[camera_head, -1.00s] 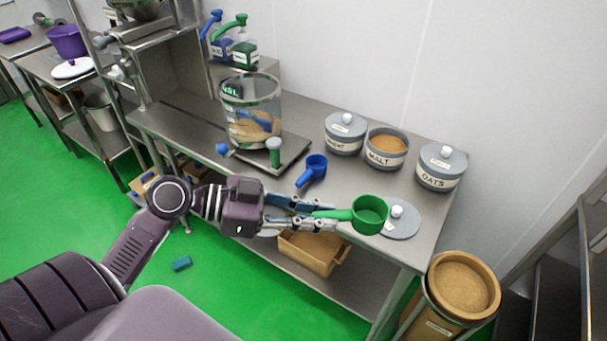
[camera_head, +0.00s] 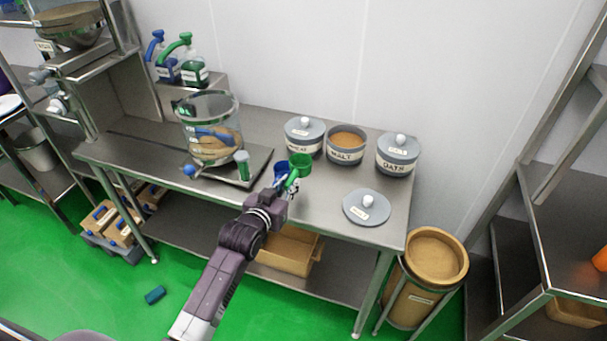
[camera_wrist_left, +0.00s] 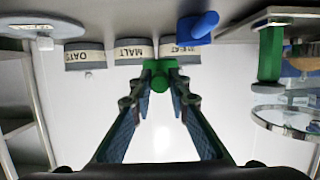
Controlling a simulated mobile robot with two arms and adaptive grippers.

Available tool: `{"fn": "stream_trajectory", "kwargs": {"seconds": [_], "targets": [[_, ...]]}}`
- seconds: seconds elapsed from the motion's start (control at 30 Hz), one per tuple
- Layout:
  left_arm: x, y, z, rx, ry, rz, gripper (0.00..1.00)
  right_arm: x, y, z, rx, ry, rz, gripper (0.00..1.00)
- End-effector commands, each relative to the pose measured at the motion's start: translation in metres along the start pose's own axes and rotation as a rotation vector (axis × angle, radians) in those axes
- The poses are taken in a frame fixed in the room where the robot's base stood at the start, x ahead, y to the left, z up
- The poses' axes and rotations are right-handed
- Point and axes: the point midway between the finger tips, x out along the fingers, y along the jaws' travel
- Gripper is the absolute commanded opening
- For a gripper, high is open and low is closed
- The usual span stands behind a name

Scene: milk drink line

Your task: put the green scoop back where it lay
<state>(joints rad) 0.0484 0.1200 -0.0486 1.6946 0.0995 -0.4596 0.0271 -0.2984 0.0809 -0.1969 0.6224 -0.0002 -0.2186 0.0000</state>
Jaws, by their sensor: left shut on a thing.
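My left gripper (camera_head: 287,187) is shut on the handle of the green scoop (camera_head: 300,161) and holds it over the steel table (camera_head: 330,212). The scoop's green handle end also shows between the fingers in the left wrist view (camera_wrist_left: 160,67). In the left wrist view the blue scoop (camera_wrist_left: 199,25) appears upside down, near the jars. I cannot tell whether the green scoop touches the table. My right gripper is not in view.
A wheat jar (camera_head: 304,138), an open malt jar (camera_head: 345,146) and an oats jar (camera_head: 397,156) line the table's back. A loose lid (camera_head: 366,207) lies front right. A clear bin (camera_head: 209,130) stands left. Bare table lies between the scoops and the lid.

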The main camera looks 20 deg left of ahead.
Motion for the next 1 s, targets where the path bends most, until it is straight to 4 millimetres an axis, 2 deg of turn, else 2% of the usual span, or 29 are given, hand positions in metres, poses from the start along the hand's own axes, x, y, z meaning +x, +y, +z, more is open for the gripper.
{"fn": "stream_trajectory", "kwargs": {"seconds": [0.13, 0.37, 0.57, 1.0], "targets": [[0.017, 0.022, -0.017, -0.004, 0.002, -0.015, 0.00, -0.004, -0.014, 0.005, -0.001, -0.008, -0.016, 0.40], [0.025, 0.034, -0.021, -0.005, -0.002, -0.020, 0.00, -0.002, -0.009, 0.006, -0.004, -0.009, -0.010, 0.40], [0.028, 0.033, -0.010, -0.004, -0.002, -0.020, 0.00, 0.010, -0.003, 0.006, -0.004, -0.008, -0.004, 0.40], [0.040, 0.033, 0.031, -0.003, -0.002, -0.020, 0.00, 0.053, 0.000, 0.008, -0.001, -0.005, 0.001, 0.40]]}}
